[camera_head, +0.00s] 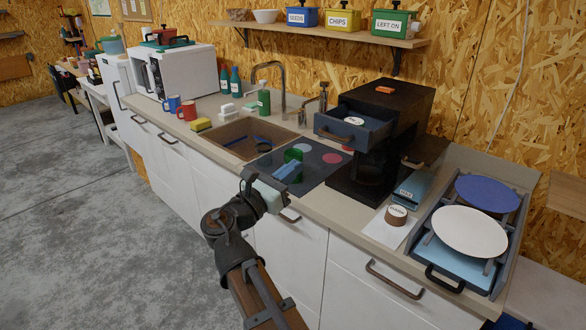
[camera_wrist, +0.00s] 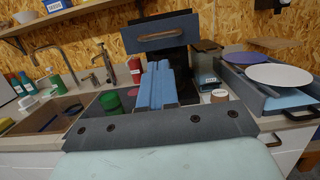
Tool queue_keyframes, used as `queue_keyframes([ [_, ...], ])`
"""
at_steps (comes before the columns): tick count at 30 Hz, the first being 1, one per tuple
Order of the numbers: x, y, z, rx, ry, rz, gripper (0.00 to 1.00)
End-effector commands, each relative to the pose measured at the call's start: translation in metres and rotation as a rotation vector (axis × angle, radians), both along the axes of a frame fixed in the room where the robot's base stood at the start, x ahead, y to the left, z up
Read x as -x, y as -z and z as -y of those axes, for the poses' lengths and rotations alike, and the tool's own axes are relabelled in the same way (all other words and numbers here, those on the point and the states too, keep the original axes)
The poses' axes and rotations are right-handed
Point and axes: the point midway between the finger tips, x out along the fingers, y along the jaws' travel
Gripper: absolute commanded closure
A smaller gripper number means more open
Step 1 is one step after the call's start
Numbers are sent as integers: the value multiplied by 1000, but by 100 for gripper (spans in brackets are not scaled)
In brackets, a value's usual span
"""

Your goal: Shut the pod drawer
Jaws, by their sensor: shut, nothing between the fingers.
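The black coffee machine (camera_head: 408,104) stands on the counter, right of the hob. Its blue-grey pod drawer (camera_head: 340,127) is pulled out from the upper part, with a brown handle on its front. A white labelled item (camera_head: 355,121) lies inside the drawer. In the wrist view the drawer front (camera_wrist: 178,27) with its handle (camera_wrist: 161,36) is beyond my fingertips. My gripper (camera_head: 293,166) has its blue fingers shut and empty. It is over the hob, in front of the drawer and lower in the picture, apart from it. The fingers also show in the wrist view (camera_wrist: 158,68).
A green cylinder (camera_head: 293,155) stands on the hob (camera_head: 325,168) close behind my fingers. The sink (camera_head: 235,139) is to the left. A shelf (camera_head: 330,33) hangs above.

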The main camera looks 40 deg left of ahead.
Motion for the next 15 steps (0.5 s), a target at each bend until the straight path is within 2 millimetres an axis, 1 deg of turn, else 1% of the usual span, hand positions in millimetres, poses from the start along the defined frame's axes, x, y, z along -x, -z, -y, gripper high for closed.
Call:
queue_keyframes([
  [1, -10, -2, 0, -1, 3, 0, 100],
  [9, -56, -12, -1, -2, 2, -1, 100],
  [15, -87, -17, -1, -2, 2, 0, 100],
])
